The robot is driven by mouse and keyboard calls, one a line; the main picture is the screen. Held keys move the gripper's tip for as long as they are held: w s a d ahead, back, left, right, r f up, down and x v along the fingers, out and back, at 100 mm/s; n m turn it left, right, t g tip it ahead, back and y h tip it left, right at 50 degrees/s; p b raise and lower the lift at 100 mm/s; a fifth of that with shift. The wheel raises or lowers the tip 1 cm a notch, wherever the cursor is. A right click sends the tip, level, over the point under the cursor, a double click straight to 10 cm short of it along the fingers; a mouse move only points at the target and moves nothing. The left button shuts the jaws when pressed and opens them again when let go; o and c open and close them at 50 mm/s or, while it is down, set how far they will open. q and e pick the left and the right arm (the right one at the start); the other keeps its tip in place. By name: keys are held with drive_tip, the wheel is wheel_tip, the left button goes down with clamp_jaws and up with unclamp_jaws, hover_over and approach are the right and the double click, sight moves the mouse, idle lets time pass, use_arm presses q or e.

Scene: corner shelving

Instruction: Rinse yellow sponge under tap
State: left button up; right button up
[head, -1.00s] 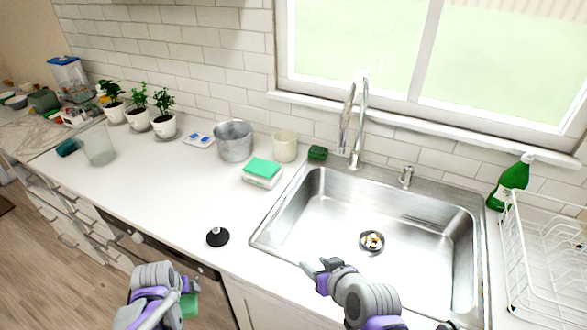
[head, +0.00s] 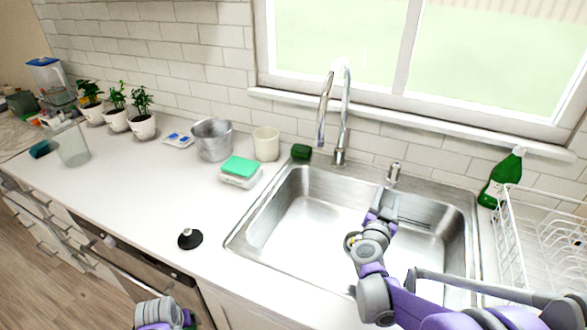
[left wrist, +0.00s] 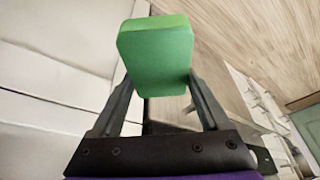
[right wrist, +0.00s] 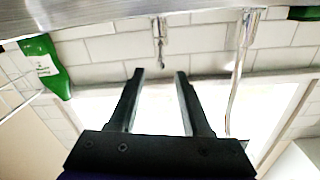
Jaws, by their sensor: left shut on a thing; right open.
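In the left wrist view, my left gripper (left wrist: 160,90) is shut on a sponge (left wrist: 155,60) whose visible faces are green; I see no yellow on it. In the head view only my left wrist shows at the bottom edge, left of the sink; the held sponge is out of sight. The silver tap (head: 343,125) stands behind the steel sink (head: 312,215), with a small separate lever (head: 394,172) to its right. My right gripper (head: 384,200) is open and empty over the sink's back part, close to the lever. The right wrist view shows the lever (right wrist: 160,35) beyond its fingers. No water shows.
A green bottle (head: 503,178) and white dish rack (head: 535,240) stand right of the sink. A dark green sponge (head: 301,152) lies by the tap. A teal-topped block (head: 240,168), white cup (head: 266,144), metal pot (head: 212,140) and black stopper (head: 190,238) are on the left counter.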

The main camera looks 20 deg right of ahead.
sight(393, 178)
drive_tip(key=x, duration=0.8)
drive_tip(key=shift+w+d+p, duration=0.25)
drive_tip(key=shift+w+p, duration=0.05)
drive_tip(key=shift+p, duration=0.1)
clamp_jaws()
idle(0.9)
